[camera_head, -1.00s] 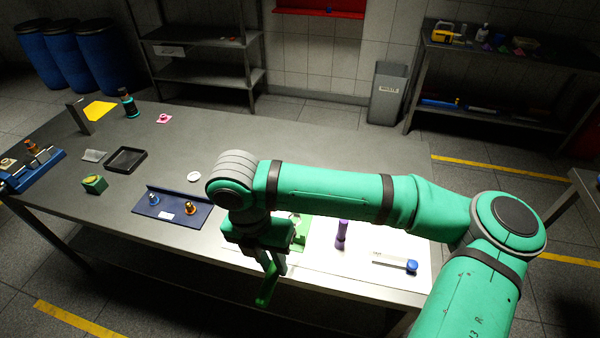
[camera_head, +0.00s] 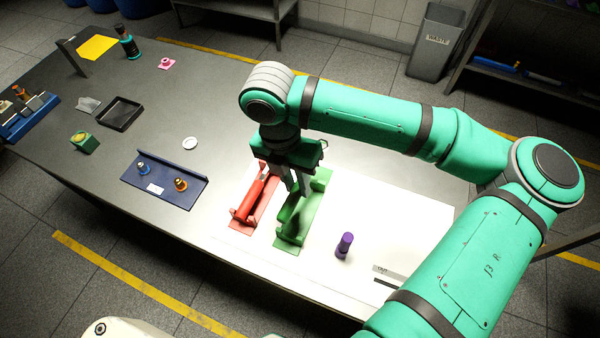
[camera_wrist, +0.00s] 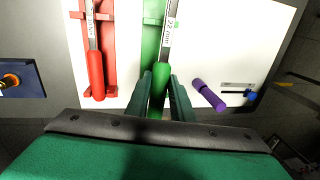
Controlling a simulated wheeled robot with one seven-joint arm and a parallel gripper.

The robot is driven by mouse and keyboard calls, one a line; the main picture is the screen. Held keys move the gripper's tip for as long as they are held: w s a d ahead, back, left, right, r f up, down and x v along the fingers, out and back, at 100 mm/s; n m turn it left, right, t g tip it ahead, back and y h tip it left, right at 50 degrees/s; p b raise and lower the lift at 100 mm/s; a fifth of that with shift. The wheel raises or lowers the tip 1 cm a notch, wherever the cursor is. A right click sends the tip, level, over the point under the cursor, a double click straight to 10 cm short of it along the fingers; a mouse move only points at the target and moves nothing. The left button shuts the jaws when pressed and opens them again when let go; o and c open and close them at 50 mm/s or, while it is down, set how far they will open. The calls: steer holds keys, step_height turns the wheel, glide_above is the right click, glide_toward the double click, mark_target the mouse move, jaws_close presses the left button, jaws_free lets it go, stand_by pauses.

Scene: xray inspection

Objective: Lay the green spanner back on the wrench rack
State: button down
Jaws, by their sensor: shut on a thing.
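The green spanner's green handle (camera_wrist: 159,88) is between the two fingers of my gripper (camera_wrist: 162,100) in the wrist view. Its grey shaft bears a "22 mm" label and points away from me. It lies over the green holder (camera_wrist: 151,42) of the wrench rack, slightly askew to it; I cannot tell if it touches. In the head view my gripper (camera_head: 299,188) is over the green holder (camera_head: 288,241), hiding part of it. The red spanner (camera_wrist: 95,72) lies in the red holder (camera_wrist: 110,50) beside it, to the left.
A blue stand (camera_head: 170,195) with two small knobbed pieces is to the left.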

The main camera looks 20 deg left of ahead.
steer(key=shift+w, duration=0.15)
steer(key=shift+s+f, duration=0.1)
steer(key=shift+s, duration=0.35)
step_height(320, 180, down, 6)
steer(key=shift+w+d+r, duration=0.1)
steer(key=shift+d+r, duration=0.05)
steer(key=shift+f, duration=1.3)
steer(key=c, duration=1.5)
jaws_free()
steer(key=shift+f, duration=0.1)
steer(key=shift+o, duration=0.2)
step_height(320, 180, up, 11)
steer(key=a, duration=0.2)
